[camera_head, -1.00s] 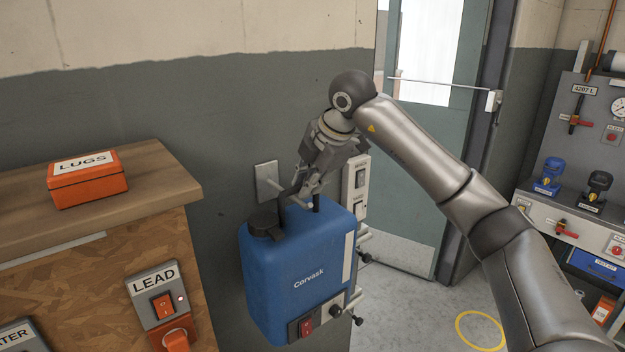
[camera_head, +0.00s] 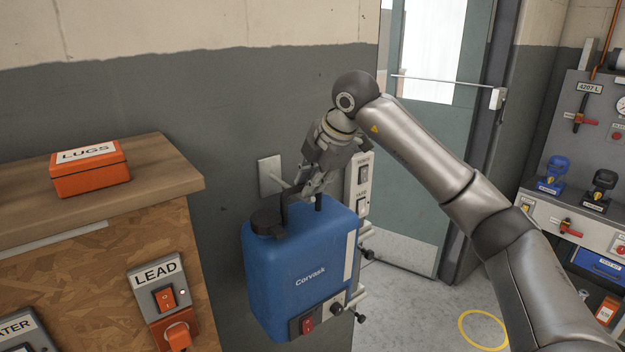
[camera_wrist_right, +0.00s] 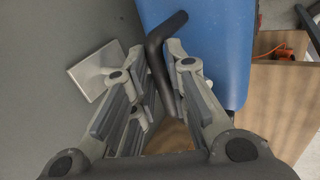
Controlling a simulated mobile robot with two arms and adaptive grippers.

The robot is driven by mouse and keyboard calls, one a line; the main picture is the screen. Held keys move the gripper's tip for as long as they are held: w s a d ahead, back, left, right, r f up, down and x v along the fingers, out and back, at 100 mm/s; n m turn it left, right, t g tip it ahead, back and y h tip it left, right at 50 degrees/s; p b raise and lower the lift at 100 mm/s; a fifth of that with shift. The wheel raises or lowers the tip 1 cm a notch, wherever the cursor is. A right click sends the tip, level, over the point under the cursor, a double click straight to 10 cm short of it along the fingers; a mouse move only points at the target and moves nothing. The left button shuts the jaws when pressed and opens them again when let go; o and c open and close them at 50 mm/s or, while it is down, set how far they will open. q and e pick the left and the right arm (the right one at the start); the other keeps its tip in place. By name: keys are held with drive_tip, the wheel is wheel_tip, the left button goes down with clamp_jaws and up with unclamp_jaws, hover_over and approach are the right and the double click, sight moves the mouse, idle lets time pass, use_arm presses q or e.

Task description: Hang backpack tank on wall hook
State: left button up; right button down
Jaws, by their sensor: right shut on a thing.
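The backpack tank (camera_head: 300,268) is blue, marked "Corvask", with a black cap and a dark handle on top. It hangs roughly upright from my right gripper (camera_head: 312,182), close to the grey wall. The gripper is shut on its dark handle (camera_wrist_right: 158,60), which runs between the fingers in the right wrist view. The wall hook's pale square plate (camera_head: 270,175) is on the wall just left of the fingers, and also shows in the right wrist view (camera_wrist_right: 92,74). Its peg is mostly hidden; I cannot tell if the handle touches it. My left gripper is out of view.
A wooden cabinet (camera_head: 110,225) with an orange LUGS box (camera_head: 90,170) stands left of the tank. A switch strip (camera_head: 361,185) is on the wall close behind the tank's right side. A door (camera_head: 430,150) and open floor lie to the right.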

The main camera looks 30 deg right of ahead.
drive_tip(key=shift+s+a+f, duration=0.1)
drive_tip(key=shift+f, duration=0.2)
drive_tip(key=c, duration=1.3)
unclamp_jaws()
drive_tip(key=shift+f, duration=0.2)
drive_tip(key=v, duration=1.2)
drive_tip(key=shift+r, duration=0.3)
